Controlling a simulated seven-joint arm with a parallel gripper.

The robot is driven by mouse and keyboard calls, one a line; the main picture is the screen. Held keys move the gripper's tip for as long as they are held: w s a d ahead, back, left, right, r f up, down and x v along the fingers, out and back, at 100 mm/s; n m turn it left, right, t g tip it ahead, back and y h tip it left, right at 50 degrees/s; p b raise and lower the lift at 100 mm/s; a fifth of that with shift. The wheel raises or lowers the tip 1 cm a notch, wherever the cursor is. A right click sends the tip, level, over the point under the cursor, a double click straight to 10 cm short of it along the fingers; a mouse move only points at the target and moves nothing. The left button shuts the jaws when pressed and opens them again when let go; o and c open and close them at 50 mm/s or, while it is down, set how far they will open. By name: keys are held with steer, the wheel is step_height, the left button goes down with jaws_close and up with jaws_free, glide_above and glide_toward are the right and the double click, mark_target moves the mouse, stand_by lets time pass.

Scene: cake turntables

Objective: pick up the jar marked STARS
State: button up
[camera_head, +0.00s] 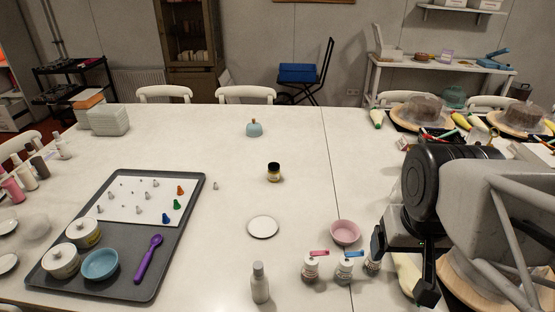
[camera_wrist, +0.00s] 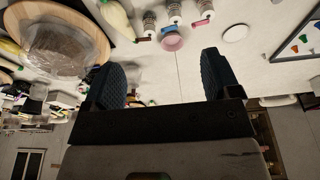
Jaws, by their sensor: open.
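Several small glass jars stand in a row at the front of the table. One has a red tag-like piece (camera_head: 311,268), one a blue piece (camera_head: 344,269), and a third jar (camera_head: 373,264) is partly hidden by my gripper. They also show at the top of the wrist view as a left jar (camera_wrist: 150,20), a middle jar (camera_wrist: 174,9) and a right jar (camera_wrist: 203,7). Their lettering is too small to read, so I cannot tell which says STARS. My gripper (camera_head: 405,266) is open and empty, right of the row; its two fingers (camera_wrist: 163,70) are spread apart.
A pink bowl (camera_head: 345,232) stands just behind the jars, and a grey-white bottle (camera_head: 260,283) left of them. A dark jar (camera_head: 274,172) and a white disc (camera_head: 263,227) sit farther back. A grey tray (camera_head: 188,215) lies at left.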

steer(key=shift+o, duration=0.2)
steer(key=w+a+f+m+g+y, duration=0.1)
steer(key=w+a+f+m+y, duration=0.2)
steer(key=w, duration=0.9)
steer(key=w+a+f+m+y, duration=0.1)
steer(key=w+a+m+y, duration=0.4)
steer(key=w, duration=0.7)
steer(key=w+a+f+m+g, duration=0.15)
steer(key=w+a, duration=0.35)
steer(key=w, duration=0.7)
steer(key=w+a+f+m+t+y, duration=0.1)
steer(key=w+a+f+m, duration=0.15)
steer(key=w+f, duration=0.3)
steer(key=w+a+f+m+t+y, duration=0.1)
steer(key=w+a+f+m+y, duration=0.2)
steer(key=w, duration=0.4)
steer(key=m+t, duration=0.3)
steer(key=m, duration=0.4)
glide_toward(274, 171)
steer(key=shift+g+y, duration=0.25)
steer(key=shift+y, duration=0.15)
steer(key=w+f, duration=0.1)
steer(key=w+a+f, duration=0.2)
steer(key=shift+w, duration=0.4)
steer(key=shift+x, duration=1.3)
steer(key=shift+x, duration=2.6)
